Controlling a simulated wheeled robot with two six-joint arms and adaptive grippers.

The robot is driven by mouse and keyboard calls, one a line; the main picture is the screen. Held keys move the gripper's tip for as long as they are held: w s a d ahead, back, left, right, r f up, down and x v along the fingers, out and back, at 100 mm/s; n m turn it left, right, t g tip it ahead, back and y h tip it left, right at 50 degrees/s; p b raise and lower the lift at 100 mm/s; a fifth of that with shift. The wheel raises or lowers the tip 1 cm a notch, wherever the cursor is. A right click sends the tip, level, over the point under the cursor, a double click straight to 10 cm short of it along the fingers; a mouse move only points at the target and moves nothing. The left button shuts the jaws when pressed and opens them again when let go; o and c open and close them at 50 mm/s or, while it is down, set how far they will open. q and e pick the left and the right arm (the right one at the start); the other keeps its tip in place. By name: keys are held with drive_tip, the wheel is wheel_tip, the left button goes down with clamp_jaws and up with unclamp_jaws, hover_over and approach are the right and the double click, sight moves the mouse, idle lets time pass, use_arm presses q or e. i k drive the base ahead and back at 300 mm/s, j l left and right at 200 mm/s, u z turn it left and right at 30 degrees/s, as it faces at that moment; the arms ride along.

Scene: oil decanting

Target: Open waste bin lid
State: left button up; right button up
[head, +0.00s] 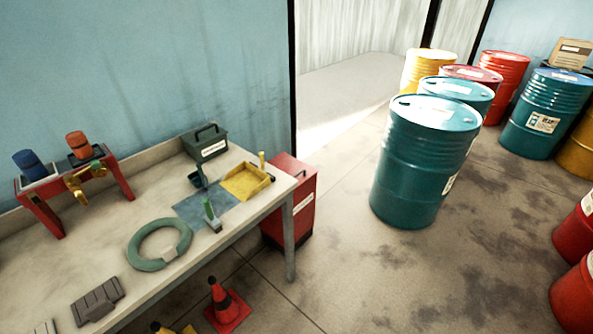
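A red bin-like box (300,215) with a white label stands on the floor at the right end of the workbench. It appears to be the waste bin. Its flat red top looks closed, and the bench corner and a bench leg hide part of it. Neither of my grippers shows in the head view.
The workbench (180,285) holds a red rack (47,212), green coiled hose (133,256), dark green box (205,148) and yellow dustpan (245,181). A traffic cone (222,303) stands below it. A teal drum (408,170) and several others stand right. Floor between is clear.

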sight(300, 170)
drive_tip(key=i+l+u, duration=0.15)
drive_tip(key=u, duration=0.25)
drive_tip(key=i+l+u, duration=0.5)
drive_tip(key=u, duration=0.35)
drive_tip(key=l, duration=0.1)
